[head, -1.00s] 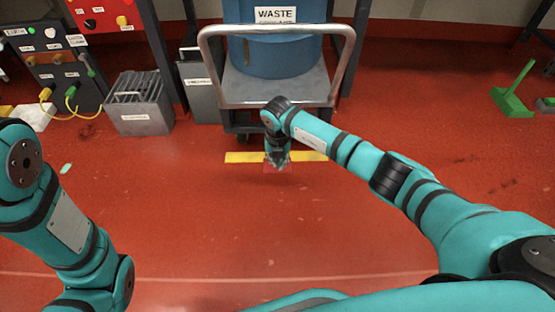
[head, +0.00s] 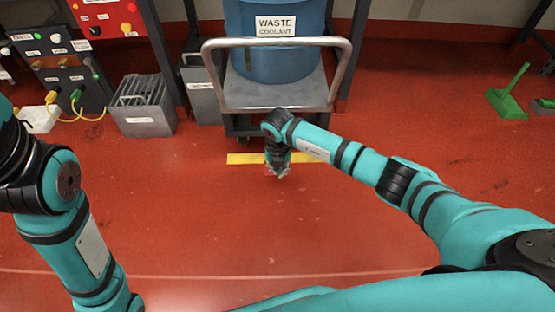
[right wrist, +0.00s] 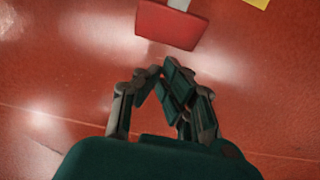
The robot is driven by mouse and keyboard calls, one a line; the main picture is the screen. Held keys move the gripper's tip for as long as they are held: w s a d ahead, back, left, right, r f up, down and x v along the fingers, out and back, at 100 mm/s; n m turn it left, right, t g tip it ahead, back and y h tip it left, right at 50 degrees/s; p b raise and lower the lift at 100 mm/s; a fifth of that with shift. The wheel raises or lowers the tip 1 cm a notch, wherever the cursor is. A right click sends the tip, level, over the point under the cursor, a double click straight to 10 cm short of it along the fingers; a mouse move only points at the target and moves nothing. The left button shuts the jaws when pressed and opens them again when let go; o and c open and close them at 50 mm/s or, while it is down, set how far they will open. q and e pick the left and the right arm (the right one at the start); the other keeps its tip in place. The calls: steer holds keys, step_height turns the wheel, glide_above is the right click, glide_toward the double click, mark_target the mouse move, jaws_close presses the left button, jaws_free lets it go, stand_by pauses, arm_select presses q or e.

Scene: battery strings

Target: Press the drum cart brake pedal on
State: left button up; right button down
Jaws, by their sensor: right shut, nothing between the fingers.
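The drum cart (head: 275,98) stands at the top centre of the head view, with a grey deck and a tubular handle. Its brake pedal (right wrist: 168,25) is a red plate on a grey stem at the top of the right wrist view. In the head view my right gripper (head: 281,175) hangs low in front of the cart and mostly hides the pedal. In the right wrist view its fingers (right wrist: 164,72) are shut, empty, and appear just short of the pedal's near edge. Contact cannot be told. My left gripper is out of view; only its arm shows.
A blue drum (head: 278,55) labelled waste coolant stands on the cart. A yellow floor strip (head: 240,158) lies before it. Left are a grey slotted box (head: 143,105) and a panel with cables (head: 58,75). A green broom-like tool (head: 508,98) is at right. The red floor nearby is clear.

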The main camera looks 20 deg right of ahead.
step_height(320, 180, up, 11)
steer(key=s, duration=0.1)
steer(key=shift+a+r, duration=0.15)
steer(key=shift+r, duration=0.05)
stand_by(0.5)
